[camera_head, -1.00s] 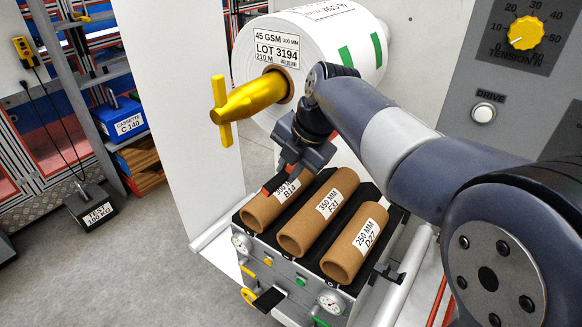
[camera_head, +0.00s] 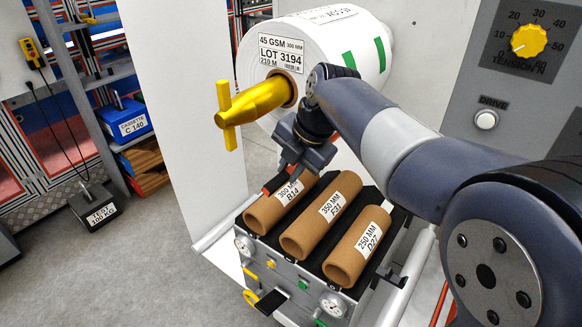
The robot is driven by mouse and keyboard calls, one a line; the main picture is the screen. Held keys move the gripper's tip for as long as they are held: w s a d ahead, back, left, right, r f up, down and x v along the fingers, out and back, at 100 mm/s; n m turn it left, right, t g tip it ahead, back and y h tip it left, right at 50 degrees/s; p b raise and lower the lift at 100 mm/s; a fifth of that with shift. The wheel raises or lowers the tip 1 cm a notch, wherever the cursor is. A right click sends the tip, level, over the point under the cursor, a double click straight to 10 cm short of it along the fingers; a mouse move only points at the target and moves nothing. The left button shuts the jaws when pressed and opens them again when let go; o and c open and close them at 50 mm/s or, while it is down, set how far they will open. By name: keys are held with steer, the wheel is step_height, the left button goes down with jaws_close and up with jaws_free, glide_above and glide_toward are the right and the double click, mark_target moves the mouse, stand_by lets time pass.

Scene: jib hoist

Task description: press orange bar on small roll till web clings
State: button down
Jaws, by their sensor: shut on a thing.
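My gripper (camera_head: 291,170) is above the far left end of the rack of brown rolls, below the big white roll (camera_head: 330,55). A short reddish-orange bar (camera_head: 276,183) shows at its fingertips, and the jaws appear shut on it. Much of the bar is hidden by the gripper. The small brown roll marked B14 (camera_head: 270,211) lies just below the bar; I cannot tell whether they touch. The F31 roll (camera_head: 311,233) and D27 roll (camera_head: 350,258) lie parallel to its right.
A yellow chuck with a crossbar (camera_head: 250,103) sticks out of the big roll towards the left. The rack (camera_head: 290,290) has gauges and knobs in front. A panel with a tension dial (camera_head: 528,40) and drive button (camera_head: 486,120) stands right.

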stand_by(0.3)
steer(key=s+d+f+b, duration=0.1)
steer(key=d+f+b, duration=0.1)
steer(key=b, duration=0.1)
steer(key=shift+s+d+f, duration=0.1)
steer(key=shift+s+f, duration=0.25)
steer(key=shift+f, duration=0.05)
stand_by(0.4)
stand_by(0.5)
